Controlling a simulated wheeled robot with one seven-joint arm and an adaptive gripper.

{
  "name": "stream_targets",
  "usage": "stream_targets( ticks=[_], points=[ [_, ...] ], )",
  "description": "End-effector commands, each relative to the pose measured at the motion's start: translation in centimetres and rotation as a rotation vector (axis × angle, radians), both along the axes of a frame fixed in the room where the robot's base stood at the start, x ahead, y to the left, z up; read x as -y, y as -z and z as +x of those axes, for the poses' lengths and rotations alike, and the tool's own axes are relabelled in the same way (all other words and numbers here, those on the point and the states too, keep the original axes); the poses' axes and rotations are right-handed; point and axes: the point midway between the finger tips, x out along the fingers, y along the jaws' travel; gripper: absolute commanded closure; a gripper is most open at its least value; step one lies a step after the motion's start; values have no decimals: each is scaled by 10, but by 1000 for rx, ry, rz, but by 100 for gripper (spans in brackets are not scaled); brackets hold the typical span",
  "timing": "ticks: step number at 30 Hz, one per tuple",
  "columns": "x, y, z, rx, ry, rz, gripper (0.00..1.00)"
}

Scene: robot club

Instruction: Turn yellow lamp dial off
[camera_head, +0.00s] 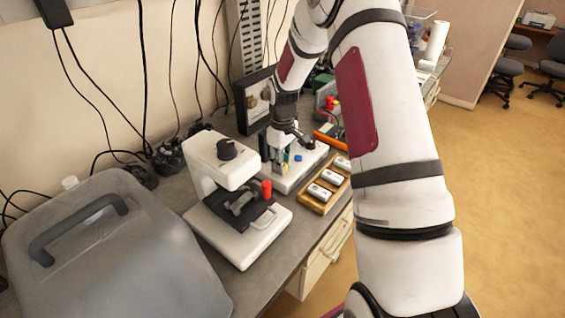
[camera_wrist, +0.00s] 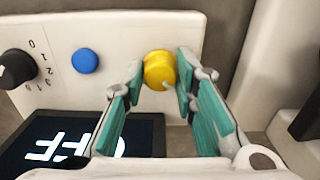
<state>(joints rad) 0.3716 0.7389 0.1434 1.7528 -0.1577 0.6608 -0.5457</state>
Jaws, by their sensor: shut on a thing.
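A small pale mark shows low on the dial's face. Below the panel, a black screen (camera_wrist: 140,133) shows large white upside-down letters that look like OFF, partly covered by my gripper.
A blue button (camera_wrist: 85,61) and a black numbered knob (camera_wrist: 16,68) are left of the dial. In the head view, a white machine with a red-handled lever (camera_head: 266,189), a wooden tray (camera_head: 337,191) and a grey case (camera_head: 140,262) share the bench. A dark frame (camera_head: 243,108) stands behind.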

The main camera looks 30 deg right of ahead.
Motion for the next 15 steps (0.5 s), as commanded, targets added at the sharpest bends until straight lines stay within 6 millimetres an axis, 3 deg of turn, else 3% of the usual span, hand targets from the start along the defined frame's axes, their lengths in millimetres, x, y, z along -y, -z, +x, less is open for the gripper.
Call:
stream_targets(
  ticks=[1, 2, 4, 15],
  points=[
    [-1, 0, 0, 0, -2, 1, 100],
    [-1, 0, 0, -1, -1, 1, 72],
    [-1, 0, 0, 0, -1, 1, 56],
    [0, -3, 0, 0, 1, 0, 53]
  ],
)
